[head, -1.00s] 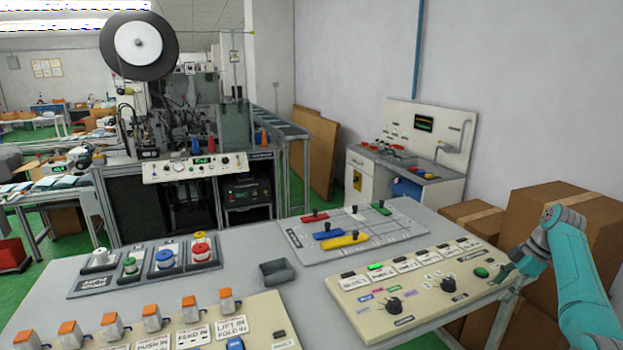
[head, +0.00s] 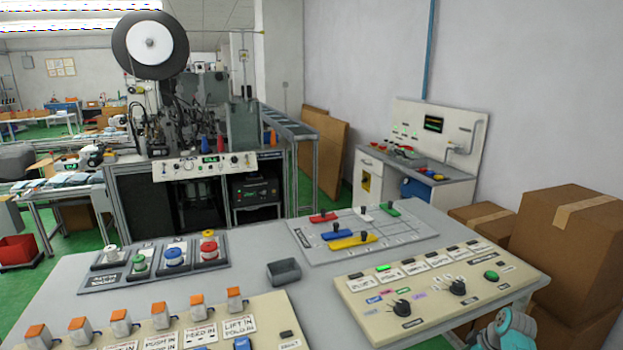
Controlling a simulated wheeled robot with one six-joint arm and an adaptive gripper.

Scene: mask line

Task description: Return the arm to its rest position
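My teal arm (head: 503,333) shows only as a small part at the bottom right edge of the head view, below the front right corner of the grey table (head: 240,292). The gripper itself is out of view, so its fingers cannot be seen. The beige control panel (head: 440,295) with dark knobs, a green button and a lit green indicator lies on the table just left of and above the arm. No part of my arm is seen over the table's middle.
A slider board (head: 408,239) with coloured blocks, a small dark tray (head: 284,272), a spool board (head: 130,280) and a panel of orange-topped switches (head: 262,318) occupy the table. Cardboard boxes (head: 570,240) stand at the right. A machine (head: 200,165) with a large reel stands behind.

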